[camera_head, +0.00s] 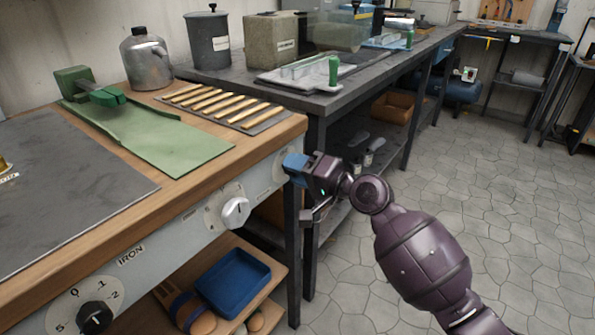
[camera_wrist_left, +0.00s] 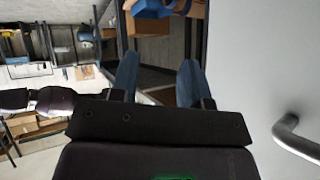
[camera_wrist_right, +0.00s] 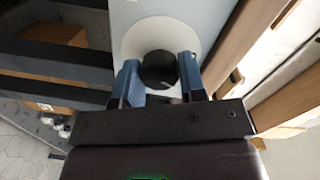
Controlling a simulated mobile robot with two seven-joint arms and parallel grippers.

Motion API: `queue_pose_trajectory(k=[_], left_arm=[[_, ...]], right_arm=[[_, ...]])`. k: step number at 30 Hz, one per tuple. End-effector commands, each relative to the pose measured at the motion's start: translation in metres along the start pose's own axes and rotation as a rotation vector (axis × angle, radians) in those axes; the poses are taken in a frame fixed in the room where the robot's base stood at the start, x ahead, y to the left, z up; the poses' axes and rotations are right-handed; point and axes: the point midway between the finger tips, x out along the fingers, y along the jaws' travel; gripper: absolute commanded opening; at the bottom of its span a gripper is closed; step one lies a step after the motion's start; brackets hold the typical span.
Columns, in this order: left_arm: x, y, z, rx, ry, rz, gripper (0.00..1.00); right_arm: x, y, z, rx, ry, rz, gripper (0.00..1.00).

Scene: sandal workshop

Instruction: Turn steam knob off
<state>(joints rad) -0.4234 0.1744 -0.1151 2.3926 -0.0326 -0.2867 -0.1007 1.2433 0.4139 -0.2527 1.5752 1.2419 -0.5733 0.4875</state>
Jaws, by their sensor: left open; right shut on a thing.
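My right gripper (camera_head: 295,168) is at the right end of the grey front panel (camera_head: 188,232) of the wooden bench. In the right wrist view its blue fingers are shut on a black round knob (camera_wrist_right: 158,68) with a pale mark, in front of a white round dial plate (camera_wrist_right: 187,31). In the head view this knob is hidden by the gripper, and its label cannot be read. A white knob (camera_head: 236,212) and a black knob (camera_head: 95,317) near the word IRON sit farther left on the panel. My left gripper (camera_wrist_left: 157,80) is open and empty, seen only in the left wrist view.
A green sheet (camera_head: 150,138) and a rack of wooden strips (camera_head: 222,108) lie on the bench top. A blue tray (camera_head: 233,283) is on the shelf below the panel. In the left wrist view a curved metal handle (camera_wrist_left: 297,141) is at right. The floor at right is free.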

Motion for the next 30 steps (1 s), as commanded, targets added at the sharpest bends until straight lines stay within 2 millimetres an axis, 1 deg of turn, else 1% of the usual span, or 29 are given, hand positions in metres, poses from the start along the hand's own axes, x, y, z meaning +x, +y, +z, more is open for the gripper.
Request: queue_pose_trajectory(k=[1, 6, 15, 21, 30], left_arm=[[0.0003, 0.0004, 0.0023, -0.005, -0.002, -0.001, 0.43], [0.0004, -0.0006, 0.0015, -0.013, 0.016, -0.006, 0.43], [-0.0001, -0.0043, -0.0017, -0.018, 0.04, -0.014, 0.43], [0.0, -0.0042, -0.001, -0.02, 0.042, -0.014, 0.43], [0.0001, -0.0034, 0.0003, -0.022, 0.041, -0.013, 0.43]], right_arm=[[-0.0002, 0.0039, 0.0014, -0.041, 0.0, 0.005, 0.14], [-0.0001, 0.003, 0.0012, -0.18, 0.005, 0.01, 0.14], [-0.0002, 0.0023, 0.0011, -0.351, 0.012, 0.016, 0.14], [0.0, 0.0014, 0.0007, -0.404, 0.015, 0.017, 0.14], [-0.0001, 0.0008, 0.0004, -0.422, 0.016, 0.018, 0.14]])
